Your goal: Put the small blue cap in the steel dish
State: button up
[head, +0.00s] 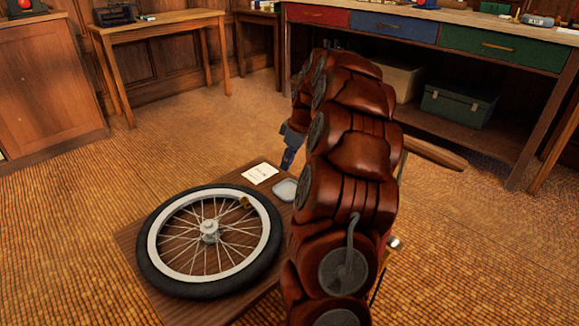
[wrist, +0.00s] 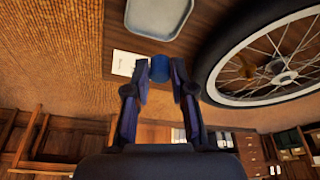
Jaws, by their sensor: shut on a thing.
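The small blue cap (wrist: 160,68) is between the fingertips of my gripper (wrist: 160,76) in the wrist view, held in front of the table edge. My gripper (head: 290,157) also shows in the head view, above the table's far end, partly behind my arm; the cap cannot be made out there. The steel dish (head: 285,190) is a pale square dish on the low table, partly hidden by my arm. In the wrist view the dish (wrist: 158,32) lies beyond the cap, apart from it, and looks empty in the part that shows.
A spoked wheel with a black tyre (head: 155,271) covers much of the low wooden table (head: 144,293). A small white card (head: 260,173) lies near the dish. A long bench with coloured drawers (head: 395,27) stands behind. Floor to the left is free.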

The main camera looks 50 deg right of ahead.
jog(key=shift+s+d+f, duration=0.2)
jog(key=shift+d+f, duration=0.05)
jog(key=shift+d, duration=0.05)
jog(key=shift+f+b, duration=1.85)
jog(key=shift+f, duration=2.25)
jog(key=o, duration=0.8)
jog(key=v, duration=1.2)
